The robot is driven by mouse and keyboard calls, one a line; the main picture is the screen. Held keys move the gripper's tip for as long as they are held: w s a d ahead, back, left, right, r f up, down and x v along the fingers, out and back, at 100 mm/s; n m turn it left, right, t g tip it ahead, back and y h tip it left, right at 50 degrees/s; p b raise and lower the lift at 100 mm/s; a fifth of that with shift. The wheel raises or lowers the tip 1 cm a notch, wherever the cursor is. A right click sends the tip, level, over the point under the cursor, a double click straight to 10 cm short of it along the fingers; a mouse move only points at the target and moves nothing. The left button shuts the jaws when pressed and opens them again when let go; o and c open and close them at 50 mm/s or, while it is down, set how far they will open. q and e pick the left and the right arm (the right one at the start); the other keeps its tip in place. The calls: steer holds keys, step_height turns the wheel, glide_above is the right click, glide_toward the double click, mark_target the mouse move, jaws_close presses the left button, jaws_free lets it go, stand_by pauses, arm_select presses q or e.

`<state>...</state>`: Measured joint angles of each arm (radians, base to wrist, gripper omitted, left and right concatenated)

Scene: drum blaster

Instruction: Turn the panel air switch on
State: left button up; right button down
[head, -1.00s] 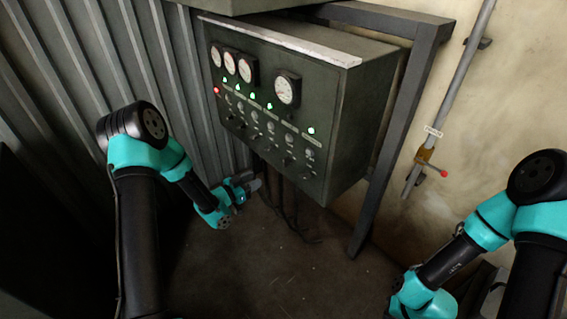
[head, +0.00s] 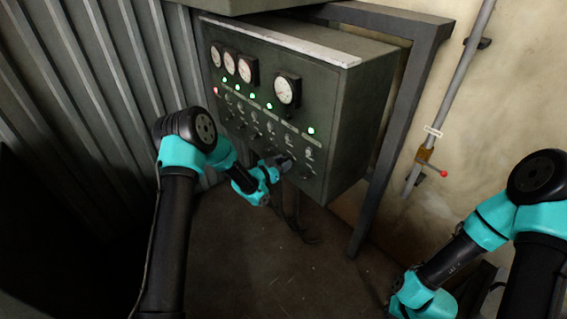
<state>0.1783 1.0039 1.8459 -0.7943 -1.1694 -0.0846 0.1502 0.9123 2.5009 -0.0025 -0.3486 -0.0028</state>
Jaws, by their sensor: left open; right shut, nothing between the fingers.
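The dark green control panel (head: 325,115) hangs under a metal frame, with a lower row of small switches (head: 270,144) across its face. The labels are too small to read, so I cannot tell which switch is the panel air switch. My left gripper (head: 283,163) is open at the panel's lower edge, in front of the lower switches right of the middle. It hides part of that row, and I cannot tell whether it touches a switch. My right arm is at the lower right, with its gripper out of view.
Several round gauges (head: 287,91) and lit green lamps (head: 269,106) sit above the switches. A red lamp (head: 215,91) is at the left. Cables hang below the panel. A frame leg (head: 382,175) and a wall pipe with a red-knobbed valve (head: 443,173) stand to the right.

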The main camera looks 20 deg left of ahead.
arm_select(q)
steer(key=shift+w, duration=0.15)
steer(key=c, duration=0.6)
steer(key=shift+d+m, duration=0.1)
steer(key=shift+m, duration=0.5)
steer(key=m, duration=1)
steer(key=shift+d+f+m, duration=0.15)
steer(key=shift+m, duration=0.15)
